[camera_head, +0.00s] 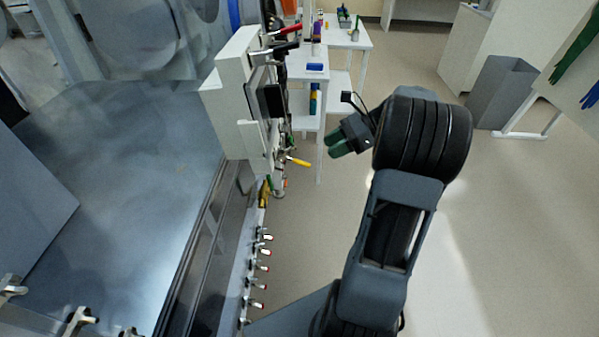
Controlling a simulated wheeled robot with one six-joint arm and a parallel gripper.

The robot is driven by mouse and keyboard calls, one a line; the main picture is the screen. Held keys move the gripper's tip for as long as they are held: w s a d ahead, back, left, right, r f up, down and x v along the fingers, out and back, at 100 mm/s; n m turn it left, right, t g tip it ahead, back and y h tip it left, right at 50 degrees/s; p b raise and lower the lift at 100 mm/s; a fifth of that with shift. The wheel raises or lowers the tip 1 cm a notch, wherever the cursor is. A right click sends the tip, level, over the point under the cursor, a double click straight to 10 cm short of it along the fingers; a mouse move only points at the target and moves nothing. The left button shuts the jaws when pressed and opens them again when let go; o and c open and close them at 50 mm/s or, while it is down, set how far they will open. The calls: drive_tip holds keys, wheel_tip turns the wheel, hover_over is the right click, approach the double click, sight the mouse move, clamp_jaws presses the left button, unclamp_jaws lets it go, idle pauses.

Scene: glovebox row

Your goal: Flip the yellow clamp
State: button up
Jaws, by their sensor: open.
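The yellow clamp (298,162) shows as a yellow-tipped lever on the right side of a white box fixed to the glovebox row. Its handle sticks out to the right and slightly down. My gripper (338,146) has green fingertips and is to the right of the clamp, a little higher in the picture and apart from it. It points left and is open, with nothing seen between its fingers. The clamp's base is partly hidden by the white box.
Several red-tipped toggles (262,268) line the front rail below. A white table (306,66) with small items stands behind. A grey bin (500,92) is at right.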

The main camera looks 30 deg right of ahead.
sight(300, 162)
drive_tip(key=w+a+f, duration=0.1)
drive_tip(key=a+f, duration=0.1)
drive_tip(key=w+a+f+m+t+y, duration=0.1)
drive_tip(key=w+a+f, duration=0.1)
drive_tip(key=a, duration=0.1)
drive_tip(key=w+a+f+m+b, duration=0.1)
drive_tip(key=a+f, duration=0.1)
drive_tip(key=a, duration=0.1)
drive_tip(key=shift+w+f, duration=0.3)
drive_tip(key=shift+f, duration=0.1)
idle(0.3)
clamp_jaws()
idle(0.4)
